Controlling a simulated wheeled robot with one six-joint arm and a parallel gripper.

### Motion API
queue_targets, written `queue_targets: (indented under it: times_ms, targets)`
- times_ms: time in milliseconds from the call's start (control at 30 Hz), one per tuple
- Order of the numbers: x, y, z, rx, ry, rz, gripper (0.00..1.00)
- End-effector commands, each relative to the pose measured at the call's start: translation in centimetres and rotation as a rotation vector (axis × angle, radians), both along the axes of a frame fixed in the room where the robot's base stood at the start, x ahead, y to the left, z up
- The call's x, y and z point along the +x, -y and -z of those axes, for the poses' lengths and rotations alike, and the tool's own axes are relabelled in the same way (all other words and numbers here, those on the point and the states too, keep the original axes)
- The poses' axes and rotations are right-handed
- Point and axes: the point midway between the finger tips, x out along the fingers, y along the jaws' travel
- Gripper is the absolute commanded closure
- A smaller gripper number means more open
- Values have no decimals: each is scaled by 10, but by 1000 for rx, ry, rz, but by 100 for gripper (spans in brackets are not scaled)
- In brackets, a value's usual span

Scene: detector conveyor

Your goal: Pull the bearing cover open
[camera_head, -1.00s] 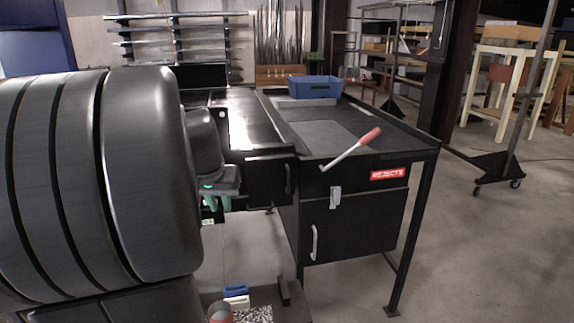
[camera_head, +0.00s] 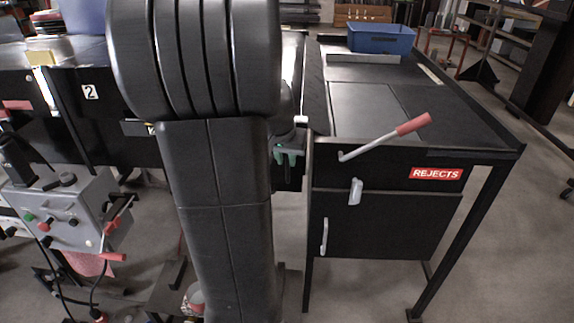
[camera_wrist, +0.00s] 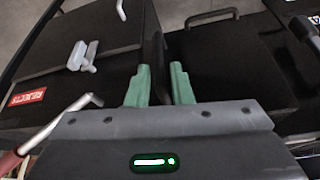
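In the head view my gripper (camera_head: 286,158) is just left of the rejects cabinet.
The black rejects cabinet (camera_head: 385,225) stands right of my gripper, with a red-gripped lever (camera_head: 385,138), a grey latch (camera_head: 355,191) and a door handle (camera_head: 324,236). A blue bin (camera_head: 381,38) stands on top. A grey control box (camera_head: 70,215) is at left. Open floor lies at right.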

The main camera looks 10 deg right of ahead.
Motion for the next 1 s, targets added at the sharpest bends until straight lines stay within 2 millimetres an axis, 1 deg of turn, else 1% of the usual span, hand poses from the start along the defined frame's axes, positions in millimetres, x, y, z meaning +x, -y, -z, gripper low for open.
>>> queue_targets:
  times_ms: [33, 100, 300, 500, 733, 767, 833, 867, 1000]
  targets:
    - [3, 2, 9, 1, -5, 1, 80]
    - [6, 4, 20, 0, -5, 0, 80]
    - [15, 8, 40, -1, -3, 1, 80]
    - [17, 9, 48, 0, -1, 0, 80]
    - [18, 9, 48, 0, 0, 0, 80]
    - [18, 9, 48, 0, 0, 0, 84]
    - [18, 9, 48, 0, 0, 0, 98]
    - [18, 9, 48, 0, 0, 0, 100]
    - [18, 9, 48, 0, 0, 0, 100]
